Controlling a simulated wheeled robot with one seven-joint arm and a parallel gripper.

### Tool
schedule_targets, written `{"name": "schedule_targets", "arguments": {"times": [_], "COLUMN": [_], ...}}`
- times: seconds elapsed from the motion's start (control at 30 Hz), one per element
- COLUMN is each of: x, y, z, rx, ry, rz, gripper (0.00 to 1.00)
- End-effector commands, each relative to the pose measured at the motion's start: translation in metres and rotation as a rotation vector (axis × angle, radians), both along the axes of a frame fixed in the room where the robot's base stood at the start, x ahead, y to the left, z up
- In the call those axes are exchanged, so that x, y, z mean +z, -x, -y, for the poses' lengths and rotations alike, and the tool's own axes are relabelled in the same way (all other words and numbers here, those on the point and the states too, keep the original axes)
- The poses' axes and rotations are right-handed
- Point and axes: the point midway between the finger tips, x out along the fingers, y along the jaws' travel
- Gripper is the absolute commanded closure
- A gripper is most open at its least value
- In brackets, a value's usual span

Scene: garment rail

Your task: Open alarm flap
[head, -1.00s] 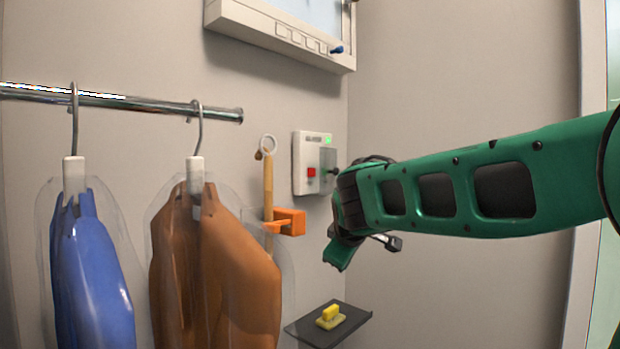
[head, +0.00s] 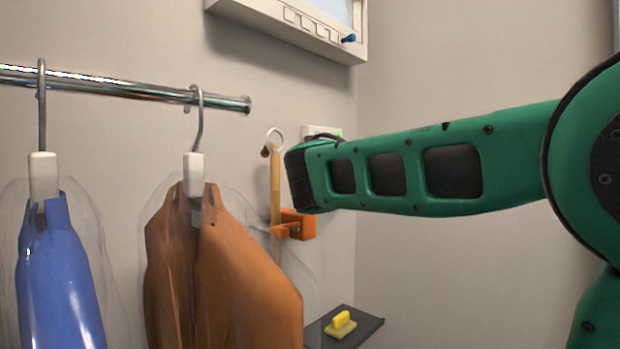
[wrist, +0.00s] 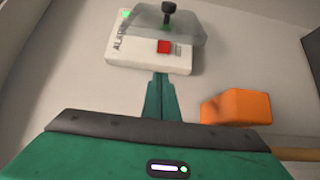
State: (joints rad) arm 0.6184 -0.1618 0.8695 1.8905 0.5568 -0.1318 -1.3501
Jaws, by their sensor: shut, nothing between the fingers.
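The white alarm box (wrist: 150,62) is on the wall. In the wrist view I see its red button (wrist: 163,46), a green lamp (wrist: 125,14) and a see-through grey flap (wrist: 190,24) with a dark knob (wrist: 168,10). The flap lies over the far part of the box; I cannot tell its exact angle. My gripper (wrist: 159,84) is shut and empty, its fingertips just short of the box's near edge in the picture. Whether they touch it is unclear. In the head view my arm hides all but the top of the alarm box (head: 320,130) and hides my gripper.
An orange bracket (head: 298,225) is beside the box, near a hanging wooden stick (head: 275,185). A rail (head: 130,88) carries blue (head: 60,270) and brown (head: 220,270) garments at left. Below is a dark shelf (head: 365,327) with a yellow item (head: 341,324). A white panel (head: 290,25) hangs above.

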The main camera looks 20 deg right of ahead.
Motion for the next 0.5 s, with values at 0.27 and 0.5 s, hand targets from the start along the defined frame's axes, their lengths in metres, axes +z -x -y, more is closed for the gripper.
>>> {"name": "schedule_targets", "arguments": {"times": [0.27, 0.5], "x": [-0.002, -0.002], "y": [-0.036, -0.058], "z": [0.013, 0.020], "rx": [-0.001, -0.001], "ry": [-0.005, -0.003], "rz": [-0.003, -0.003], "gripper": [1.00, 1.00]}}
